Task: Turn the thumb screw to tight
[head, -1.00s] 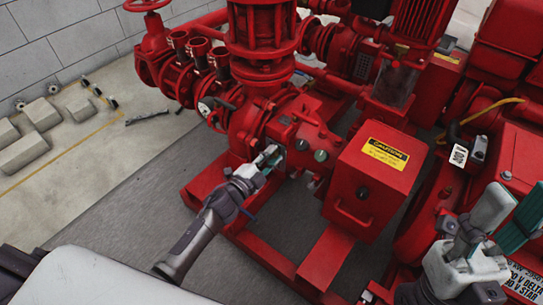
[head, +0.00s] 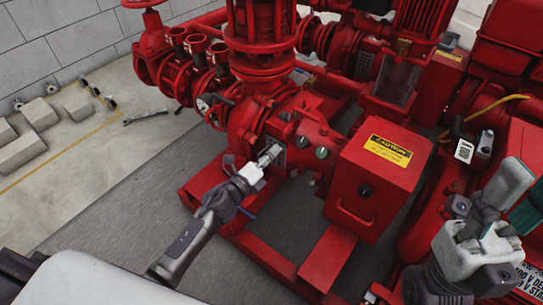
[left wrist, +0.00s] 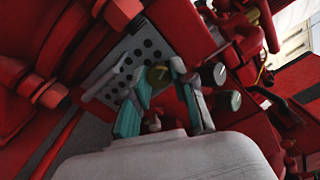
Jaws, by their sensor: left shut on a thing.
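The thumb screw (left wrist: 157,75) looks like a small, round, dull-yellow knob in front of a pale perforated plate in the left wrist view. My left gripper (left wrist: 160,79) has one teal-padded finger on each side of it and is shut on it. In the head view, my left gripper (head: 270,153) reaches the red pump housing, and its fingers hide the screw. The screw's turn angle cannot be read. My right gripper (head: 522,190) is at the right edge, open and empty, away from the screw.
A red control box (head: 375,185) with a yellow caution label stands to the right. Red pipes and valves (head: 195,75) rise behind.

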